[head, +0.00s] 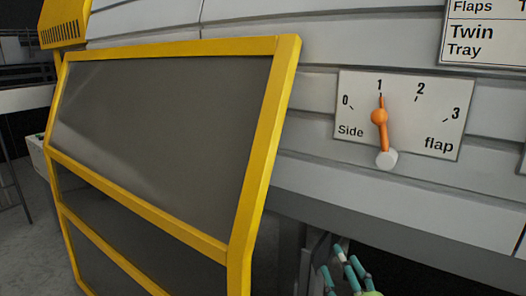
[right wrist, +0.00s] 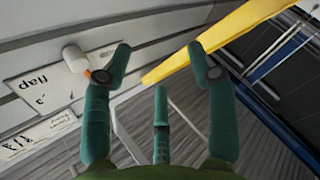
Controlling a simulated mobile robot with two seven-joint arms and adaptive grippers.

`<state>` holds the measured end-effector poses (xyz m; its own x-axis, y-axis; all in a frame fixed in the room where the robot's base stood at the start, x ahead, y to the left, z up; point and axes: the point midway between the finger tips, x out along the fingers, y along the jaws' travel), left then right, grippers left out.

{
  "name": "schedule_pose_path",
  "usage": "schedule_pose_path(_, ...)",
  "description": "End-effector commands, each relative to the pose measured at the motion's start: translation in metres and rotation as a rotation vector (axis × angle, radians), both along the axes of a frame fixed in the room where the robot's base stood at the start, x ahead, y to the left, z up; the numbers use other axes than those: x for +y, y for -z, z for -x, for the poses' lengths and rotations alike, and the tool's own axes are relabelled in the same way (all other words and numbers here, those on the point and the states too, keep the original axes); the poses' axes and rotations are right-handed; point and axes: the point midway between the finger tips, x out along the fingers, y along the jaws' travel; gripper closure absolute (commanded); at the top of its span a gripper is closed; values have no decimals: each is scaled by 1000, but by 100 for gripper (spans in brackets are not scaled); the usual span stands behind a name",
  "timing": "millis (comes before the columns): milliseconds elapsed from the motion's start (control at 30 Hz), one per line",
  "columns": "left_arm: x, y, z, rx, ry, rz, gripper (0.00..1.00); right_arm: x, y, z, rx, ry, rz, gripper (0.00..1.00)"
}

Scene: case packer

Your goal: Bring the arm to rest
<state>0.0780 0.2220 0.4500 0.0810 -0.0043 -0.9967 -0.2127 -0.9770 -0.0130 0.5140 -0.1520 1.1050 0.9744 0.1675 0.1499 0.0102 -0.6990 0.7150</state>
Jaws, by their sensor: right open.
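My right gripper (head: 343,268) shows at the bottom edge of the head view, with teal fingers pointing up. It is open and empty in the right wrist view (right wrist: 160,75), its three fingers spread apart. It is below and apart from the side flap dial (head: 431,98). The orange pointer (head: 380,113) on the dial stands at 1, and a white round knob (head: 386,160) is at its lower end. In the right wrist view the dial plate (right wrist: 48,84) and white knob (right wrist: 75,58) lie beyond the left finger. My left gripper is not in view.
A yellow-framed dark guard panel (head: 165,130) fills the left of the head view. Grey machine cladding (head: 300,170) carries the dial and a "Twin Tray" sign (head: 485,32). Below the cladding is a dark opening (head: 450,270) beside the gripper.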

Motion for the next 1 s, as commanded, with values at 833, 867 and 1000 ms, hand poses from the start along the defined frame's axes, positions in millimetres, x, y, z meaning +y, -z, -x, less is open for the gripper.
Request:
schedule_pose_path(833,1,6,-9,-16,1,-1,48,-41,320,246,1442,495,-483,42)
schedule_pose_path(867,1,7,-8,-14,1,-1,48,-41,329,245,1444,495,-482,42)
schedule_pose_path(1000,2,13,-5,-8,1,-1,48,-40,376,241,1461,499,-474,42)
